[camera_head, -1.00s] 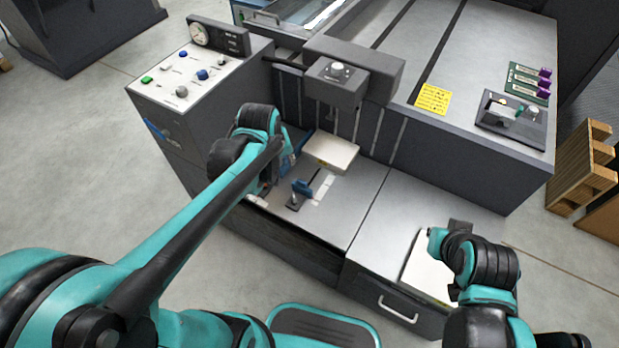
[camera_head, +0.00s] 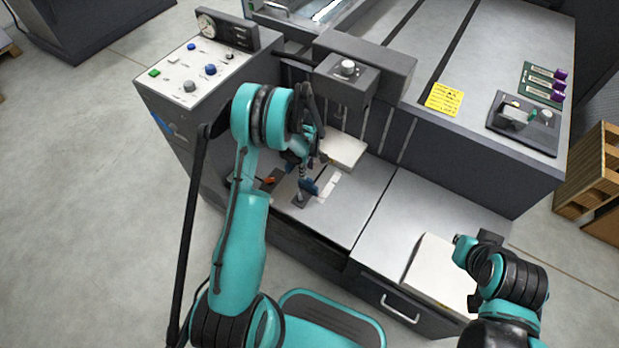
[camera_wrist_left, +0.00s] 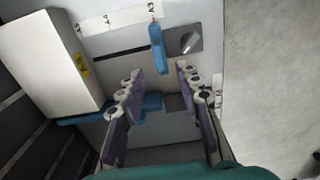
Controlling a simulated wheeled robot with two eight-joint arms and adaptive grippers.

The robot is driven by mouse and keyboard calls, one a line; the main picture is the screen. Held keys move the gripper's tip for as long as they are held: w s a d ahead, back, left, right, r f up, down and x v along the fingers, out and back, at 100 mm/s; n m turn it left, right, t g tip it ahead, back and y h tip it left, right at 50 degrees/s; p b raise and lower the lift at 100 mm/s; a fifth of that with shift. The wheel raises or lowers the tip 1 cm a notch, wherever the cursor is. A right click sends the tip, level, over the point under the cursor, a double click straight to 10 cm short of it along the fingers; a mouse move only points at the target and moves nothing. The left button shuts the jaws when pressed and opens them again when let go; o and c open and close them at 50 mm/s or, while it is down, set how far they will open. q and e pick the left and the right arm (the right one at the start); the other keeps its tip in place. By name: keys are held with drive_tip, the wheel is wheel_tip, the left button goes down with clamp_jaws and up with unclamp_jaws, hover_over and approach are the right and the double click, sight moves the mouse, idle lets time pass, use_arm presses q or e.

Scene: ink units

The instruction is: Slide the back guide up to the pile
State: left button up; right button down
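The white pile (camera_head: 345,150) sits under the machine's feed head; in the left wrist view it is the white block (camera_wrist_left: 45,60) with a yellow label. In that view one blue guide (camera_wrist_left: 157,50) stands by a dark slot and knob, near size marks such as A3. Another blue guide (camera_wrist_left: 148,103) lies lower, apart from the first, its end between my left gripper's fingers. I cannot tell which is the back guide. My left gripper (camera_wrist_left: 158,80) is open, fingers apart; it also shows in the head view (camera_head: 305,155), partly hidden by its arm. My right gripper (camera_head: 462,245) is over the right deck.
Another white stack (camera_head: 440,268) lies on the right deck by my right gripper. A control panel (camera_head: 195,70) with knobs stands at the left. The feed head (camera_head: 347,80) overhangs the pile closely. The front deck (camera_head: 385,225) between is bare.

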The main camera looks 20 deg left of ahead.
use_arm(q)
drive_tip(key=b, duration=0.2)
hover_over(303, 192)
drive_tip(key=w, duration=0.2)
drive_tip(key=f, duration=0.6)
drive_tip(key=shift+w+d+f, duration=0.1)
drive_tip(key=shift+d+f, duration=0.25)
drive_tip(key=shift+d, duration=0.05)
clamp_jaws()
